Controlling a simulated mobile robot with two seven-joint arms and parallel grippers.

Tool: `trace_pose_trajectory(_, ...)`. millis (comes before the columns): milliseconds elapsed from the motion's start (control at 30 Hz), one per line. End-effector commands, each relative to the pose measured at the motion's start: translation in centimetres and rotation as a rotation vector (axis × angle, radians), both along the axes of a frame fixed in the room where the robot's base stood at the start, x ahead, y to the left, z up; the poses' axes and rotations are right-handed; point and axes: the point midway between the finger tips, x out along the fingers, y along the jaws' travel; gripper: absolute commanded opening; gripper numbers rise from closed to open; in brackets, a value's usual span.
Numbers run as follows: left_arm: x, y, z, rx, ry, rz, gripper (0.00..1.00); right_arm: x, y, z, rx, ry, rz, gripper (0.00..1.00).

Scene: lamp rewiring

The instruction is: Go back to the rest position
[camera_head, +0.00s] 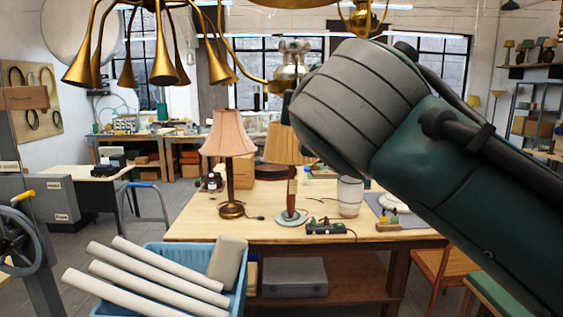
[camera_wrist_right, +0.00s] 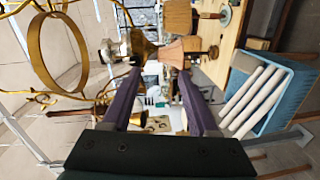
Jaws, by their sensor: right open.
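My right arm comes in from the right in the head view and reaches up to the upper middle; its gripper is hidden behind the arm there. In the right wrist view my right gripper (camera_wrist_right: 160,72) shows two purple fingers spread apart, with nothing held between them. A brass and silvery fitting (camera_wrist_right: 143,50) appears just past the fingertips; I cannot tell how far off it is. In the head view a silvery fitting (camera_head: 290,62) hangs near the end of my right arm. My left gripper is in neither view.
A brass hanging lamp (camera_head: 163,62) with several horn-shaped arms fills the upper left. Below is a wooden workbench (camera_head: 270,230) with a pink-shaded lamp (camera_head: 229,135), a second lamp and small parts. A blue crate (camera_head: 183,255) of pale tubes stands at the front.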

Motion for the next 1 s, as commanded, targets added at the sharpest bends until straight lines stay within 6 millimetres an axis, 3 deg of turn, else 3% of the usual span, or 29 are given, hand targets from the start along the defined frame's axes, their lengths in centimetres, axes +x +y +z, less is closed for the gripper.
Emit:
trace_pose_trajectory(33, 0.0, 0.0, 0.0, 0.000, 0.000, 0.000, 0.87, -1.3, -1.1, -3.0, 0.088, 0.079, -0.026, 0.60)
trace_pose_trajectory(133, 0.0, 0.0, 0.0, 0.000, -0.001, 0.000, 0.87, -5.0, -3.7, -9.3, 0.311, 0.265, -0.114, 0.60)
trace_pose_trajectory(200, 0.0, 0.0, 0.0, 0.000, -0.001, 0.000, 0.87, -8.6, -5.7, -13.7, 0.470, 0.400, -0.198, 0.60)
trace_pose_trajectory(300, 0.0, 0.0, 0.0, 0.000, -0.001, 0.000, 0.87, -14.8, -8.2, -18.9, 0.672, 0.582, -0.341, 0.60)
trace_pose_trajectory(400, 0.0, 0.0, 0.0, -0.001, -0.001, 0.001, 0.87, -21.4, -10.4, -22.4, 0.835, 0.735, -0.494, 0.60)
trace_pose_trajectory(500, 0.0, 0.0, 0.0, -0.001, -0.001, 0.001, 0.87, -27.3, -12.0, -24.2, 0.947, 0.850, -0.630, 0.60)
trace_pose_trajectory(600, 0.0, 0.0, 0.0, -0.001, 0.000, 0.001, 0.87, -31.7, -13.0, -24.8, 1.014, 0.927, -0.734, 0.60)
trace_pose_trajectory(700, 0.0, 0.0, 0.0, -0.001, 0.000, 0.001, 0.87, -34.3, -13.5, -24.9, 1.049, 0.969, -0.795, 0.60)
trace_pose_trajectory(800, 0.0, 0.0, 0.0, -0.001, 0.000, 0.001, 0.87, -35.3, -13.7, -24.9, 1.060, 0.986, -0.821, 0.60)
trace_pose_trajectory(1000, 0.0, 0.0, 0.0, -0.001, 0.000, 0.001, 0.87, -35.3, -13.7, -24.9, 1.060, 0.986, -0.821, 0.60)
